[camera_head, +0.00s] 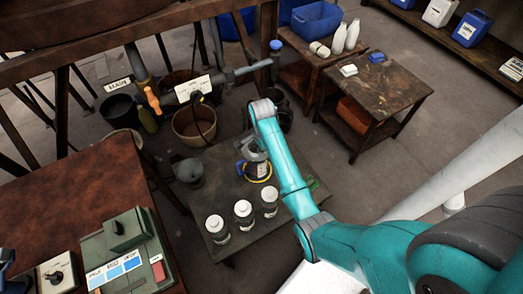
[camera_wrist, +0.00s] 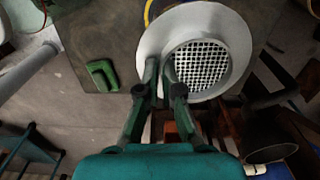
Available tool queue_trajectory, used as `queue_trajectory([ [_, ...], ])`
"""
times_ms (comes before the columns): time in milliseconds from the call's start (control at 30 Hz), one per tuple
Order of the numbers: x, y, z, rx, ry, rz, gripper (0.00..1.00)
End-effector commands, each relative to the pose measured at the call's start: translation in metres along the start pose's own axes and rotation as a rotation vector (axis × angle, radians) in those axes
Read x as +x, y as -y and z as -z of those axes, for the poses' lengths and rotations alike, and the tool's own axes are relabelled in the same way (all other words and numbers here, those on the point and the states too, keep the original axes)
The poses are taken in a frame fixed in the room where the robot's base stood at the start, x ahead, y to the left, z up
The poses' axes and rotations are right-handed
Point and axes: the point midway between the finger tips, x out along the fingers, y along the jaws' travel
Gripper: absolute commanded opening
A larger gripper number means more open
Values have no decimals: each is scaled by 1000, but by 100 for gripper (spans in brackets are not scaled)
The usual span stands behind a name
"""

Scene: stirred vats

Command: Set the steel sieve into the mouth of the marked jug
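The steel sieve (camera_wrist: 146,42) is a round grey dish with a pale mesh, large in the wrist view. My gripper (camera_wrist: 161,66) is shut on its near rim, one finger on each side. In the head view my gripper (camera_head: 249,144) is over the low dark table, just above a jug (camera_head: 261,170) with a blue part and pale label. A yellow ring (camera_head: 265,179) lies around the jug's foot and shows as an arc behind the sieve in the wrist view (camera_wrist: 148,14). The sieve hides most of the jug there; I cannot tell whether they touch.
Several white bottles (camera_head: 243,214) stand at the table's front edge. A grey pot (camera_head: 189,171) sits on its left. A green clamp-like piece (camera_wrist: 102,74) lies on the table. A brown tub (camera_head: 195,123) and a pipe with a valve stand behind. A control desk (camera_head: 125,240) is at left.

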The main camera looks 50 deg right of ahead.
Motion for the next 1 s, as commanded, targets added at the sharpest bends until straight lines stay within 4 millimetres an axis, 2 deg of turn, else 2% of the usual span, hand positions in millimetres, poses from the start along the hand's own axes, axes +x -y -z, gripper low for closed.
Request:
queue_trajectory([
  [567,0,0,0,0,0,0,0],
  [1000,9,0,0,0,0,0,0],
])
